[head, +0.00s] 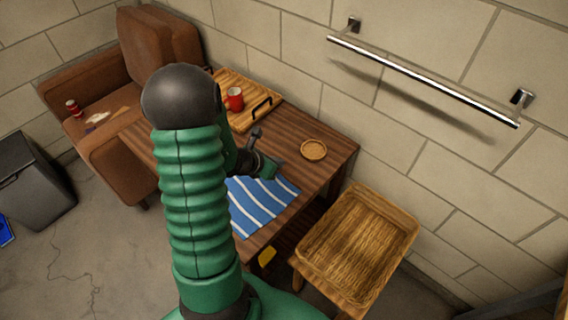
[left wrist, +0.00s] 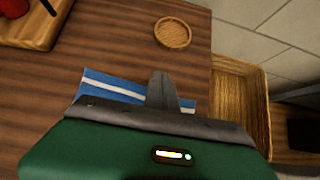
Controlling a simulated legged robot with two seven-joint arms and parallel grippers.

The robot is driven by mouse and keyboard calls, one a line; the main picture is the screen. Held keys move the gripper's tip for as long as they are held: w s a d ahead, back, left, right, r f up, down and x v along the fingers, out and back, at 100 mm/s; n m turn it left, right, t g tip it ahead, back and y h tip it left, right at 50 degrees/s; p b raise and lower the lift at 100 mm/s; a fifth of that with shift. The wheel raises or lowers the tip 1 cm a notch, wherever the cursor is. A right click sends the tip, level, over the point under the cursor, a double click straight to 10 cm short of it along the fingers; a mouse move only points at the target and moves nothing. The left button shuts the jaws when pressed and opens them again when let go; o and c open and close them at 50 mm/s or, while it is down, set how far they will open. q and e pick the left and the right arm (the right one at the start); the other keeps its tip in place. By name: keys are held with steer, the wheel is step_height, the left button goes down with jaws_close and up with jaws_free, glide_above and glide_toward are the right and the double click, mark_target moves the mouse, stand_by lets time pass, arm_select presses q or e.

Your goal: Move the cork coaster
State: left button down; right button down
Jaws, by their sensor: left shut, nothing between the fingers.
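The cork coaster (head: 313,149) is a round tan disc lying flat on the wooden table (head: 335,160), near its right end by the wall. It also shows in the left wrist view (left wrist: 173,32), beyond the fingers. My left gripper (head: 272,172) is above the table over the far edge of the blue striped cloth, to the left of the coaster and apart from it. In the left wrist view its fingers (left wrist: 161,88) are together with nothing between them. My right gripper is in neither view.
A blue and white striped cloth (head: 262,207) lies at the table's front. A wooden tray (head: 267,97) with a red mug (head: 235,99) stands at the back left. A wooden stool (head: 358,245) is right of the table. A chrome rail (head: 425,80) is on the wall.

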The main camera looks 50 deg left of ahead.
mark_target(314, 144)
arm_select(q)
steer(key=b+x, duration=0.2)
steer(key=x, duration=0.6)
steer(key=shift+s+d+f, duration=0.1)
steer(key=w, duration=0.3)
steer(key=shift+w, duration=0.25)
steer(key=shift+w+a, duration=0.25)
steer(key=shift+w, duration=0.1)
steer(key=w, duration=0.5)
steer(key=w+a, duration=0.1)
steer(key=w, duration=0.1)
steer(key=shift+w+p, duration=0.35)
steer(key=shift+p, duration=0.05)
steer(key=shift+s, duration=0.1)
